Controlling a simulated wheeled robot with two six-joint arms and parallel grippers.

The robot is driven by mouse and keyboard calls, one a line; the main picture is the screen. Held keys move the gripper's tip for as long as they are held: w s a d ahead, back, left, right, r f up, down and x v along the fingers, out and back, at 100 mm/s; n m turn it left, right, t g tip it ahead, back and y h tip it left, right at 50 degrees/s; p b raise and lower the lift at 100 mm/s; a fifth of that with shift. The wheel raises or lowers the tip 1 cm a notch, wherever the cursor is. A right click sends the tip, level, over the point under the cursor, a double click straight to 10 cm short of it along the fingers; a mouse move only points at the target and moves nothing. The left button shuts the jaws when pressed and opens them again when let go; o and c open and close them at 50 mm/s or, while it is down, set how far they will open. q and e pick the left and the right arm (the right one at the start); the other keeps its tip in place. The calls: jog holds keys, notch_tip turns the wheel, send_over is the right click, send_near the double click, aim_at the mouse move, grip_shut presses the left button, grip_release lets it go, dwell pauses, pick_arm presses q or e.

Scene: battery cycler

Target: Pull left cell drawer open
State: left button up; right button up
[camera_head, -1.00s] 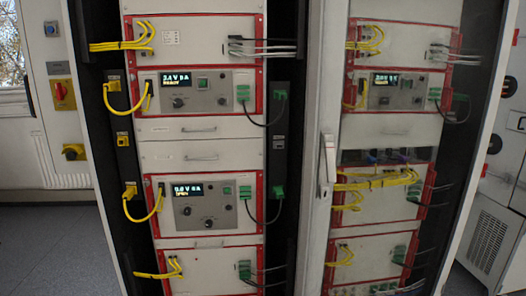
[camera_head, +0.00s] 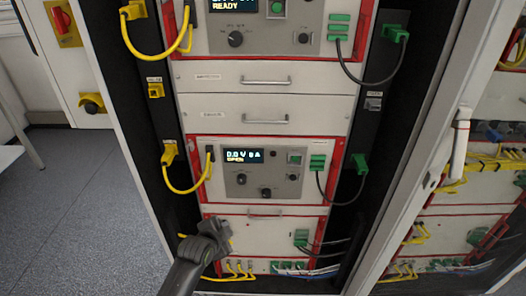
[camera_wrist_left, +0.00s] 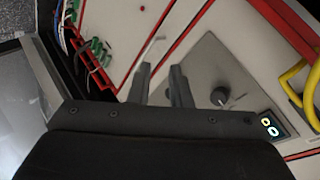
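The left rack holds narrow light-grey fronts with bar handles. Under the lower cycler unit (camera_head: 262,178), whose display reads 0.0 V OPEN, is a slim front with a thin bar handle (camera_head: 265,214). Two more fronts with handles, an upper one (camera_head: 265,82) and a lower one (camera_head: 265,120), sit above that unit. I cannot tell which is the left cell drawer; all look closed. My left gripper (camera_head: 218,232) is low at the rack's left side, left of and below the lowest handle. In the left wrist view its two fingers (camera_wrist_left: 161,72) are apart and empty, pointing toward a small handle (camera_wrist_left: 150,43). My right gripper is out of view.
Yellow cables (camera_head: 186,190) loop on the left and dark cables with green plugs (camera_head: 360,165) on the right. More yellow cables (camera_head: 240,272) lie under my left gripper. The rack door frame (camera_head: 425,150) stands to the right. Open floor (camera_head: 75,220) lies left.

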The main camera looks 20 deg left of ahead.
pick_arm(q)
jog(key=w+d+r+m+t+p, duration=0.1)
jog(key=w+d+r+m+t, duration=0.15)
jog(key=r, duration=1.35)
jog(key=m+t+h+p, duration=0.2)
jog(key=m+t, duration=0.1)
jog(key=m, duration=0.2)
send_near(266, 122)
jog(key=w, duration=0.2)
jog(key=w+f+p, duration=0.1)
jog(key=w, duration=0.2)
jog(key=w+p, duration=0.1)
jog(key=w, duration=0.2)
jog(key=shift+w+d+f, duration=0.15)
jog(key=shift+w+d, duration=0.05)
jog(key=shift+d, duration=0.15)
jog(key=shift+w+d+f+p, duration=0.1)
jog(key=shift+w+f+p, duration=0.1)
jog(key=shift+w, duration=0.25)
jog(key=shift+w+f+p, duration=0.1)
jog(key=shift+w+p, duration=0.1)
jog(key=shift+w, duration=0.25)
grip_shut()
